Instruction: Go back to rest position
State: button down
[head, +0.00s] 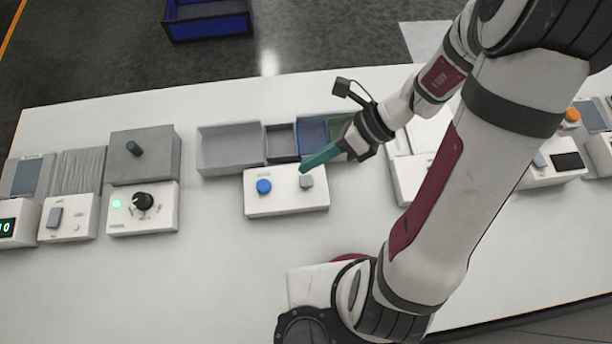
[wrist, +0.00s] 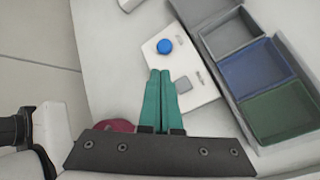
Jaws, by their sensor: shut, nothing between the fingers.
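My gripper (head: 303,169) has two green fingers held together with nothing between them. In the head view its tips are over the right part of a white button box (head: 285,205), close to a grey square button (head: 306,182). The wrist view shows the shut fingers (wrist: 161,73) pointing at the box, with the grey button (wrist: 184,85) just right of the tips and a blue round button (wrist: 165,46) beyond them. Whether the tips touch the box cannot be told. The blue button (head: 264,186) is also clear in the head view.
Behind the box stand a grey tray (head: 230,165) and smaller grey, blue and green bins (wrist: 280,112). A dial box (head: 155,222) with a lit green lamp stands left. A blue crate (head: 208,28) is on the floor beyond the table. The front-left table surface is clear.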

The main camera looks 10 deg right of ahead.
dwell(0.4)
jog(key=s+d+r+n+h, duration=0.2)
jog(key=s+r+n+h, duration=0.5)
jog(key=n, duration=1.3)
jog(key=s+r, duration=0.3)
jog(key=s, duration=0.1)
jog(key=shift+s+r+t, duration=0.15)
jog(key=shift+s+t, duration=0.1)
jog(key=shift+t, duration=0.15)
dwell(1.3)
